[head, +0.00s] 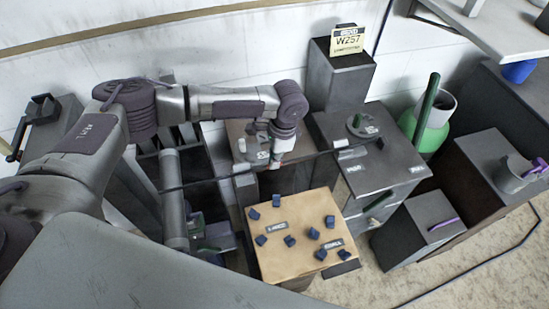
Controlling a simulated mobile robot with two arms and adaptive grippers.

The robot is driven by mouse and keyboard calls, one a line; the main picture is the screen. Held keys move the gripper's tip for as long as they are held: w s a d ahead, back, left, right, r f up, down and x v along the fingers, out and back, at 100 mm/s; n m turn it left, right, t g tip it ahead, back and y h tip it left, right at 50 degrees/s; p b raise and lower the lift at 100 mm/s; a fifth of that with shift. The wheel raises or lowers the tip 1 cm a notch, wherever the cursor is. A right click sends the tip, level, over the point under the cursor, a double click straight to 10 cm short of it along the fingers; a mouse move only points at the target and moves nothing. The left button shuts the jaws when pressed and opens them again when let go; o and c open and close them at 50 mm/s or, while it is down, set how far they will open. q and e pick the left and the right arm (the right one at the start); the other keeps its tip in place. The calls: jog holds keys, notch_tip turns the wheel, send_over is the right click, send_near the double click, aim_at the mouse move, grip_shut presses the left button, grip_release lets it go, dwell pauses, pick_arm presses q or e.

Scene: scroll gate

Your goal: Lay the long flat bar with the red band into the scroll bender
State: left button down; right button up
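A long thin dark bar (213,180) runs slantwise across the middle of the head view. It crosses above the gap between the two benches. My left gripper (274,163) points down at about the bar's middle, its fingertips at the bar. The fingers look close together, but I cannot tell whether they grip it. A small reddish patch shows by the fingertips; I cannot tell if it is the bar's band. A round fixture (362,126) on the grey cabinet (385,165) may be part of the scroll bender. Small white blocks lie along the bar. My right gripper is not in view.
A tan-topped stand (268,258) with several dark blue pieces is in front. A grey post (337,75) with a W257 sign (347,41) stands behind. A green and white vessel (431,125) and a low grey box (425,222) are at right.

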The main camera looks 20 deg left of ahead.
pick_arm(q)
jog(key=shift+f, duration=0.1)
jog(key=c, duration=1.2)
grip_release()
jog(key=shift+c, duration=0.2)
notch_tip(320, 180, up, 12)
jog(key=w+d, duration=0.1)
jog(key=shift+d, duration=0.25)
jog(key=shift+f, duration=0.1)
